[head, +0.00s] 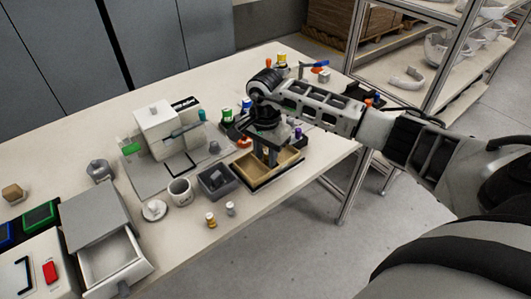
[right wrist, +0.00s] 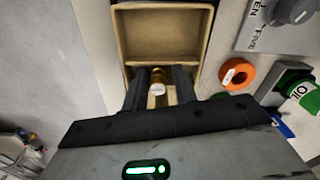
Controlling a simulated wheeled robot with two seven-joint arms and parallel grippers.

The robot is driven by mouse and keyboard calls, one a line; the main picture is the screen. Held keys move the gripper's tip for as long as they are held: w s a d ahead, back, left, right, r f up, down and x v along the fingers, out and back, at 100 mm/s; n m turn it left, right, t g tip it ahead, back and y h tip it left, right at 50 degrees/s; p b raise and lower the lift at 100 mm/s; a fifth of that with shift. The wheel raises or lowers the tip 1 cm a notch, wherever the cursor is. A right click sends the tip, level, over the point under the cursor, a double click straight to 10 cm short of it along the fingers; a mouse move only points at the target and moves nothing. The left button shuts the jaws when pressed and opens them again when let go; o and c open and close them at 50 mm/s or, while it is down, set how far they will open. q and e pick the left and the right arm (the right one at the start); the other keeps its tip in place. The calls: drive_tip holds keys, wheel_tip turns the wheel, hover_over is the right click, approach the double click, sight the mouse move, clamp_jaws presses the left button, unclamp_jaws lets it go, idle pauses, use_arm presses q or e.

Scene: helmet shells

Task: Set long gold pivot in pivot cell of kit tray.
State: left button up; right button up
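The kit tray (head: 283,160) is a tan tray with compartments in a dark frame, near the table's front right edge. In the right wrist view its tan cell wall (right wrist: 160,50) shows ahead of the fingers. My right gripper (head: 265,158) points down over the tray. The gold pivot (right wrist: 157,76), with a pale end facing the camera, is between my right gripper's fingers (right wrist: 160,90). Narrow gaps show on both sides of it, so the fingers look open around it. Its lower end and its contact with the cell floor are hidden. My left gripper is not in view.
A grey bin (head: 216,181), a white mug (head: 180,191) and two small capped bottles or pivots (head: 210,220) stand left of the tray. An orange ring (right wrist: 236,74) and a green-capped OIL bottle (right wrist: 301,94) are right of it. An open drawer (head: 112,262) is front left.

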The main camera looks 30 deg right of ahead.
sight(265, 151)
drive_tip(key=shift+w+r, duration=0.1)
drive_tip(key=shift+r, duration=0.1)
wheel_tip(265, 151, up, 12)
drive_tip(key=b, duration=0.1)
idle(0.6)
